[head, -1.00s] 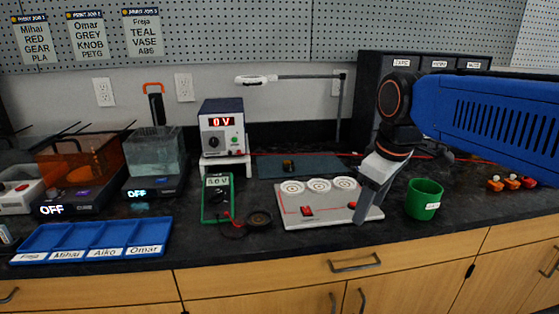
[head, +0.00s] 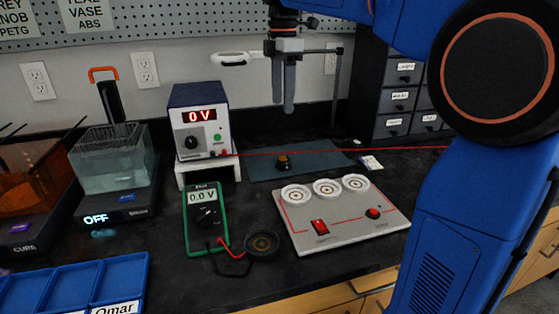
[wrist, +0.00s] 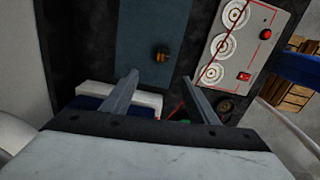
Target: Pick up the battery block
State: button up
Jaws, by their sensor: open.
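A small dark block with a copper-orange top, which looks like the battery block (head: 284,161), sits on the blue-grey mat (head: 322,160) behind the white circuit board. It also shows in the wrist view (wrist: 161,56), beyond the space between my fingertips. My gripper (head: 283,105) hangs above the mat with its fingers pointing down, apart from the block. In the wrist view my gripper (wrist: 159,77) shows two parted fingers with nothing between them.
The white board (head: 345,222) with three round sockets lies in front of the mat. A power supply (head: 199,122) on a white stand reads 0 V at the left. A green multimeter (head: 204,228) lies nearer.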

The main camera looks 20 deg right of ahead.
send_over(285, 158)
jog(key=f, duration=1.1)
jog(key=shift+w+a+f, duration=0.2)
jog(key=shift+a, duration=0.1)
jog(key=shift+s+d+f, duration=0.1)
jog(key=shift+d+f, duration=0.05)
jog(key=shift+f, duration=1.2)
jog(key=shift+s+d+f, duration=0.1)
jog(key=shift+f, duration=1.25)
jog(key=shift+c, duration=0.6)
jog(key=c, duration=1.1)
